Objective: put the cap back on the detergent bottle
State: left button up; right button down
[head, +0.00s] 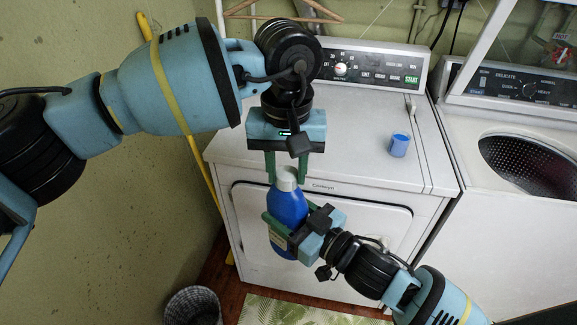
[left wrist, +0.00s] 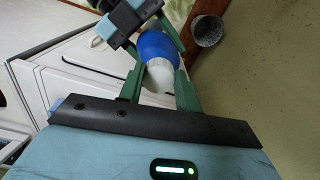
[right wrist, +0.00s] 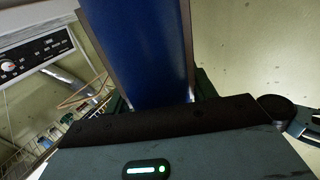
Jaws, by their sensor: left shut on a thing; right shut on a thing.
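The blue detergent bottle (head: 287,208) is upright with a slight tilt, held in the air in front of the dryer. My right gripper (head: 286,228) is shut around its body from the lower right; the bottle's blue side (right wrist: 137,50) fills the middle of the right wrist view. The pale grey-white cap (head: 287,178) is at the top of the bottle, between the fingers of my left gripper (head: 287,172), which comes down from above. In the left wrist view, the cap (left wrist: 159,76) is against the bottle's top (left wrist: 157,45). I cannot tell whether it is seated or threaded.
The white dryer (head: 350,165) stands behind the bottle, with a small blue cup (head: 399,145) on its top. A washer (head: 520,190) is at the right. A dark wastebasket (head: 193,306) and a leaf-patterned mat (head: 300,312) are on the floor below.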

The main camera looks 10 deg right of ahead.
pick_arm(q)
jog(key=m, duration=0.5)
jog(key=shift+w+a, duration=0.1)
jog(key=shift+a, duration=0.1)
jog(key=m, duration=0.5)
jog(key=shift+w+a, duration=0.1)
jog(key=shift+w, duration=0.05)
jog(key=o, duration=1)
jog(key=shift+c, duration=0.2)
jog(key=shift+r, duration=2.3)
jog(key=shift+c, duration=0.3)
